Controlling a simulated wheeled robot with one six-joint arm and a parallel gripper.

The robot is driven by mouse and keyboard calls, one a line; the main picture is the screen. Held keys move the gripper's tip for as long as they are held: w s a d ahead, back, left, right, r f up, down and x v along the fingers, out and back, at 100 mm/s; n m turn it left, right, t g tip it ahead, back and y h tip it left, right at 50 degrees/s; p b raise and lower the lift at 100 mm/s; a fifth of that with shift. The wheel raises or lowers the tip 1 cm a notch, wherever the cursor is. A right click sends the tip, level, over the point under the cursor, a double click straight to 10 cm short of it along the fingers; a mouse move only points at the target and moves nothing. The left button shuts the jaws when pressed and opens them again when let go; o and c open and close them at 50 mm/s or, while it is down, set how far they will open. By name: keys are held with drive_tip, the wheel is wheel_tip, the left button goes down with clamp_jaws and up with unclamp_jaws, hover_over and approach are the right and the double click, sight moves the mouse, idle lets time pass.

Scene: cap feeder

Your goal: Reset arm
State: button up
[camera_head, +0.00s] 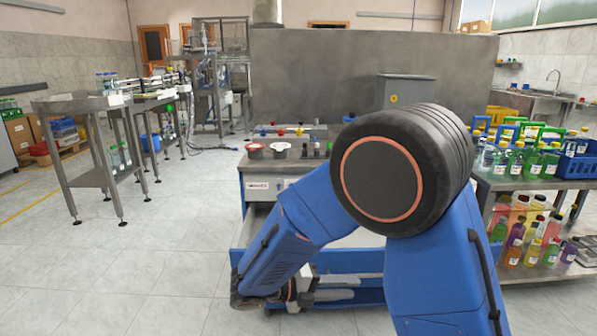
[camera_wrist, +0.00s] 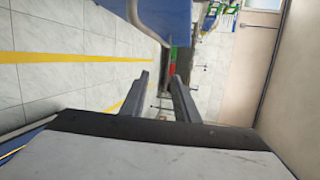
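My blue arm fills the middle and right of the head view, folded at a large dark elbow joint. Its forearm slopes down to the left, and its wrist end is low in front of the workbench (camera_head: 250,190). In the wrist view my gripper (camera_wrist: 161,78) has its two dark fingers apart, with nothing visible between them. In the head view I cannot make out the fingers clearly.
A blue-framed drawer (camera_head: 245,235) appears pulled out under the workbench, close to my wrist. A shelf rack (camera_head: 480,184) of bottles and crates stands at right. A steel table (camera_head: 70,108) stands at left. The floor at front left is clear.

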drive_tip(key=s+d+r+m+g+y, duration=0.4)
drive_tip(key=s+d+m+y, duration=0.4)
drive_tip(key=d+m, duration=0.65)
drive_tip(key=s+d+r+m+t+y, duration=0.1)
drive_tip(key=s+r+m+t+y, duration=0.1)
drive_tip(key=s+m, duration=0.4)
drive_tip(key=s+d+r+m+t+y, duration=0.1)
drive_tip(key=s+m, duration=0.6)
drive_tip(key=m, duration=1)
drive_tip(key=r+t+y, duration=0.1)
drive_tip(key=t+y, duration=0.1)
drive_tip(key=y, duration=0.1)
drive_tip(key=shift+s+r+y, duration=0.15)
drive_tip(key=shift+r+y, duration=0.15)
drive_tip(key=shift+y, duration=0.1)
